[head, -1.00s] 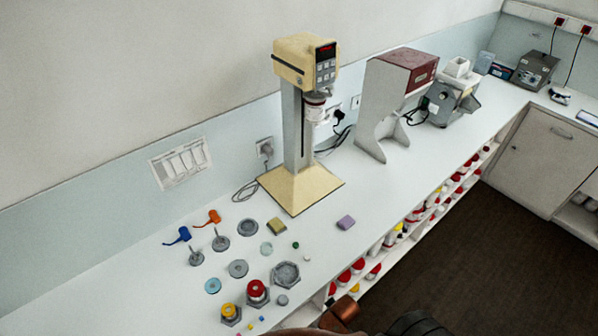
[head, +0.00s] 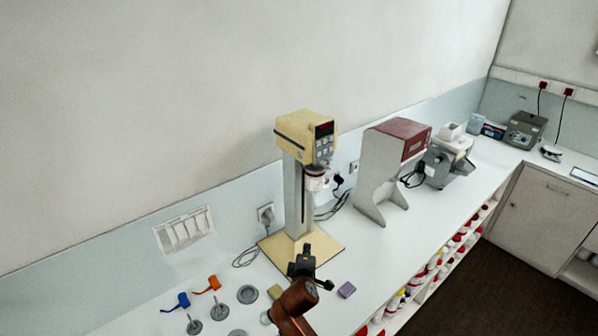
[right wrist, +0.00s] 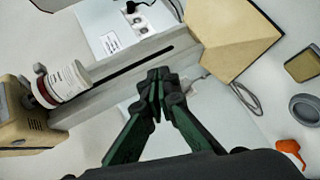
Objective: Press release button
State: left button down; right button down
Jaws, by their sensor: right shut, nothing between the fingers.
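The cream mill stands on the white counter, with a cream head (head: 297,134), a grey column (head: 298,195) and a wide cream base plate (head: 272,245). Its front panel (head: 324,143) has a dark display and several grey buttons; I cannot tell which one is the release button. A white jar (head: 315,182) with a dark red band sits under the head. In the right wrist view, the jar (right wrist: 68,82) and head (right wrist: 22,125) are at the left. My right gripper (head: 306,250) is shut and empty, in front of the column and over the base plate. My left gripper is not in view.
A grey stand with a dark red top (head: 402,137) and a grey machine (head: 447,162) stand to the right. A purple sponge (head: 347,290), a yellowish sponge (head: 274,292), orange (head: 208,284) and blue (head: 177,301) handled parts and grey discs lie near the mill's base.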

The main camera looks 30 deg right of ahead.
aim_at(300, 156)
jog(key=w+a+r+n+t+h, duration=0.1)
jog(key=w+r, duration=0.3)
jog(key=r, duration=0.5)
jog(key=w+a+r+n+t+h, duration=0.2)
jog(key=w+a+r+n, duration=0.1)
jog(key=r, duration=0.6)
jog(key=w+a+r+n+t+h, duration=0.1)
jog(key=w+r, duration=0.4)
jog(key=r, duration=0.5)
jog(key=shift+w+a+n+t+h, duration=0.45)
jog(key=shift+n+t, duration=0.15)
jog(key=shift+n, duration=0.5)
jog(key=shift+d, duration=0.1)
jog(key=d, duration=0.8)
jog(key=shift+w+d, duration=0.3)
jog(key=shift+f, duration=0.1)
jog(key=shift+d+p, duration=0.35)
jog(key=shift+d, duration=0.1)
